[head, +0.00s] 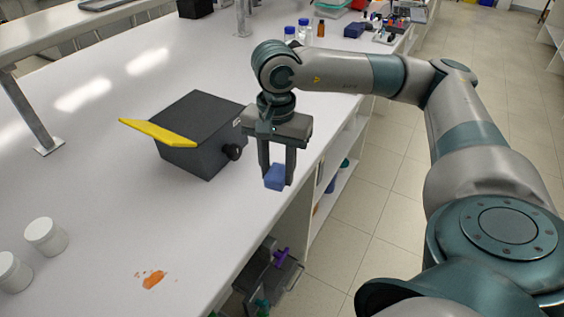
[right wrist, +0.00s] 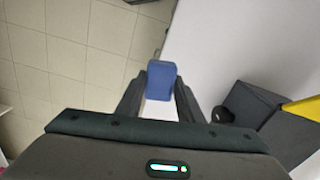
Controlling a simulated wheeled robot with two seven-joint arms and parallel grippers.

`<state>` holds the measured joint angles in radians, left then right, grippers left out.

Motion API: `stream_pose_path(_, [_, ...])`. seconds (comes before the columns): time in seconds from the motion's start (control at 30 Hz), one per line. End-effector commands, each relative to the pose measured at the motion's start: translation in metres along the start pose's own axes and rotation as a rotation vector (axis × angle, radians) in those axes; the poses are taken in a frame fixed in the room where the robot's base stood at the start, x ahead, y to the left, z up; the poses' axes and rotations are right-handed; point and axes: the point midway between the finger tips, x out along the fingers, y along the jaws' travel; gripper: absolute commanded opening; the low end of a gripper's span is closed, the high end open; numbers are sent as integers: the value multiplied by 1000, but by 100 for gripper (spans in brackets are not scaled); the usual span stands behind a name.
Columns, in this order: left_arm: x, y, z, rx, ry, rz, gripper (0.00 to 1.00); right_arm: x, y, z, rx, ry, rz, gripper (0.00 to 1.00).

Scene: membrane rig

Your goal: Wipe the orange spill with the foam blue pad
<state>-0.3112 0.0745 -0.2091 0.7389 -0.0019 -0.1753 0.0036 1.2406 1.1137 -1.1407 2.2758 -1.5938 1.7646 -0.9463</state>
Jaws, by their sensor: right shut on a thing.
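The orange spill (head: 153,279) is a small patch with a few specks on the white bench, near the bottom of the head view. The foam blue pad (head: 275,177) is a small blue block between the fingertips of my right gripper (head: 276,172). The right gripper is shut on it and points down, holding it in the air by the bench's right edge. The pad also shows in the right wrist view (right wrist: 161,80). The spill is apart from the pad, lower and to the left in the head view. My left gripper is not in view.
A dark grey box (head: 200,140) with a yellow flap (head: 158,132) and a black knob stands left of my right gripper. Two white jars (head: 45,237) stand at the bench's left. Bare bench (head: 100,180) lies around the spill; open shelves are below its right edge.

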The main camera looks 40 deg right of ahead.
Motion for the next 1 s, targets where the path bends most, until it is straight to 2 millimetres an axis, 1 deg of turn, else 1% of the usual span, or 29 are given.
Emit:
stream_pose_path(0.17, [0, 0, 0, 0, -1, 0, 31, 15, -21, 26, -268, -3, 2, 16])
stream_pose_path(0.4, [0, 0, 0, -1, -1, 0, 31, 36, -48, 67, -698, -3, 2, 16])
stream_pose_path(0.5, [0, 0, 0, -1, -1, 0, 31, 43, -56, 82, -849, -1, 1, 16])
stream_pose_path(0.6, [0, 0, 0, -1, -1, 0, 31, 47, -62, 93, -962, 0, 0, 16])
stream_pose_path(0.7, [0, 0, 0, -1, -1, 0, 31, 50, -65, 100, -1031, 2, 0, 16])
stream_pose_path(0.8, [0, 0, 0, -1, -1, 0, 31, 52, -67, 103, -1064, 2, -1, 16])
stream_pose_path(1.0, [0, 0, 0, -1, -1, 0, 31, 52, -67, 103, -1069, 2, -1, 16])
